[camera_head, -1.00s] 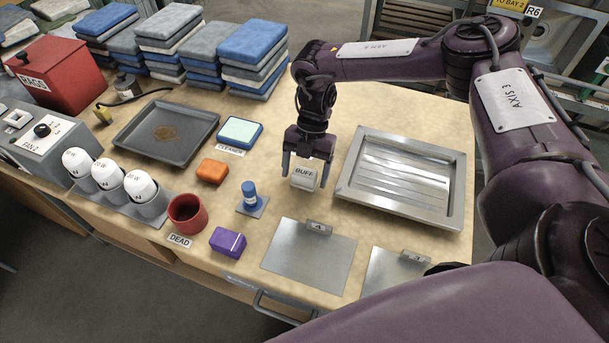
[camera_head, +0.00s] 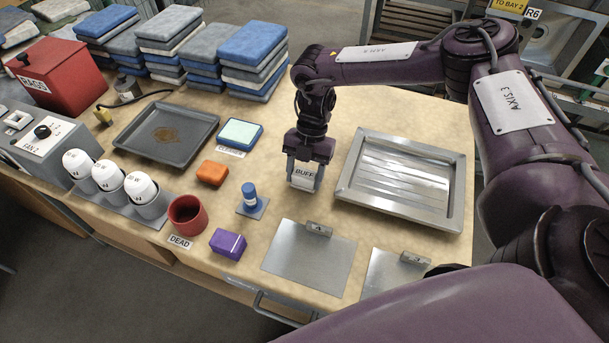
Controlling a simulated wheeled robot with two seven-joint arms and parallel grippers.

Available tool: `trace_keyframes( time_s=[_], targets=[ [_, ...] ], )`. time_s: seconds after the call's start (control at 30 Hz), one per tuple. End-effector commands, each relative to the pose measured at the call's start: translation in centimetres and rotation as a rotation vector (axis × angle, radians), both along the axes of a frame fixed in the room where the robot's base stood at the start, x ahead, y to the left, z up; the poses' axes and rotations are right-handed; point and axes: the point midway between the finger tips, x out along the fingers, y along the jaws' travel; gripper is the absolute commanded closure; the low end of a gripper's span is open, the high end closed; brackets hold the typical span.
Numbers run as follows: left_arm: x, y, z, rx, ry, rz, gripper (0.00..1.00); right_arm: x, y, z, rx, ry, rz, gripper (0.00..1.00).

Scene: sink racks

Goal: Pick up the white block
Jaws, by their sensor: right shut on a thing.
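The white block (camera_head: 303,180), marked BUFF, is on the bench top left of the metal drain tray. My right gripper (camera_head: 304,180) comes down over it from above, with one finger on each side of the block, and is shut on it. The block looks upright and at or very near the bench surface; I cannot tell whether it is lifted. Part of its top and sides is hidden by the fingers. My left gripper is not in view.
The ribbed metal tray (camera_head: 349,197) stands right of the block. A blue peg (camera_head: 250,194), an orange block (camera_head: 212,173), a purple block (camera_head: 228,243) and a red cup (camera_head: 187,214) stand to the left. A flat metal plate (camera_head: 305,260) lies in front.

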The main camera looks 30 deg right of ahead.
Motion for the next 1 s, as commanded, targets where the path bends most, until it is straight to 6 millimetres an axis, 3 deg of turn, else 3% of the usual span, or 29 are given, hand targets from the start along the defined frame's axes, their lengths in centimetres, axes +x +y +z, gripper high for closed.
trace_keyframes(
  time_s=[0.27, 0.53, 0.7, 1.0],
  targets=[
    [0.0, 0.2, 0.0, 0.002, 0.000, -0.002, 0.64, 0.1, 0.0, 3.6, 0.002, -0.005, 0.000, 0.68],
    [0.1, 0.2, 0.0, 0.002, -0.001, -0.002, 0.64, 0.2, 0.0, 11.2, 0.001, -0.007, 0.001, 0.68],
    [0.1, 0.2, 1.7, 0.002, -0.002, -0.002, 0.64, 0.2, 0.0, 16.0, -0.002, -0.007, 0.002, 0.68],
    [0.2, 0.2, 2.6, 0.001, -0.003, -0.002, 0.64, 0.1, 0.0, 19.5, -0.001, -0.002, 0.001, 0.68]
  ],
)
